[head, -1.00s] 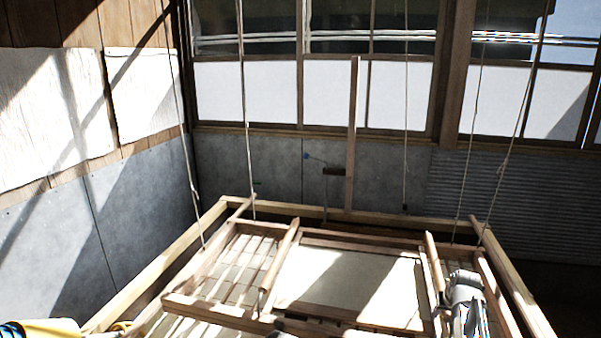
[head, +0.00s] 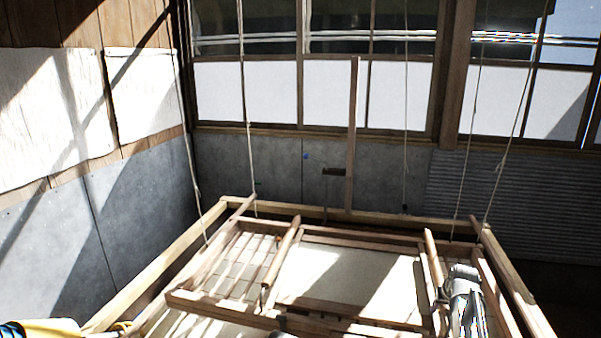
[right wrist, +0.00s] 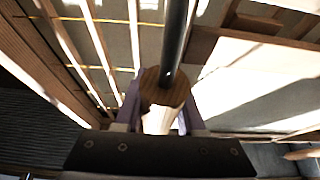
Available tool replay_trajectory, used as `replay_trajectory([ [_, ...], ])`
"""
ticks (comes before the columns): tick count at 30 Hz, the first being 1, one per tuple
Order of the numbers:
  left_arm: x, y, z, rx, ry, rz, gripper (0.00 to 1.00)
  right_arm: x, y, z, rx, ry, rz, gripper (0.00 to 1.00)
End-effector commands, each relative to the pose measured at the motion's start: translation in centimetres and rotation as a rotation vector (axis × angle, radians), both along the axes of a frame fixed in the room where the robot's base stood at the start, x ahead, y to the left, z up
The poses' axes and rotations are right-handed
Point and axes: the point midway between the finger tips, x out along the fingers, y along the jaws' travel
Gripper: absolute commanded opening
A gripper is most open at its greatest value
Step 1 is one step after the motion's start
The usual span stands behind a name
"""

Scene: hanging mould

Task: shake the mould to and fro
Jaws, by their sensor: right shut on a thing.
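The mould (head: 300,310) is a wooden frame with a pale slatted screen, hung on thin cords over a larger wooden frame in the head view. Two round wooden handles, a left one (head: 280,258) and a right one (head: 433,258), lie across it. My right gripper (head: 443,296) is shut on the right handle, low at the right. The right wrist view shows the handle's round wooden end (right wrist: 165,88) between the fingers. Part of the handle is hidden by the gripper. I do not see my left gripper.
A larger wooden frame (head: 150,286) surrounds the mould closely at the left, back and right. Cords (head: 247,110) rise from the mould. Behind stand a grey wall (head: 250,165), an upright wooden post (head: 352,130) and windows. Space above the mould is open apart from the cords.

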Motion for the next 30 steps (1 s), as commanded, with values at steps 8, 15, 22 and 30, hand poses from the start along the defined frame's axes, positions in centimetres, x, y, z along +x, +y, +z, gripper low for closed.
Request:
replay_trajectory([
  [8, 0.0, 0.0, 0.0, 0.000, 0.000, 0.000, 0.50, 0.3, 0.0, 0.0, 0.001, 0.002, -0.001, 0.00],
  [15, 0.0, 0.0, 0.0, 0.000, 0.000, 0.000, 0.50, -2.5, 0.6, 0.0, 0.001, 0.002, -0.001, 0.00],
  [22, 0.0, 0.0, 0.0, 0.000, 0.000, 0.000, 0.50, -7.4, 1.8, 0.0, 0.000, 0.002, -0.001, 0.00],
  [30, 0.0, 0.0, 0.0, 0.000, 0.000, 0.000, 0.50, -7.5, 1.8, 0.0, 0.000, 0.002, 0.000, 0.00],
])
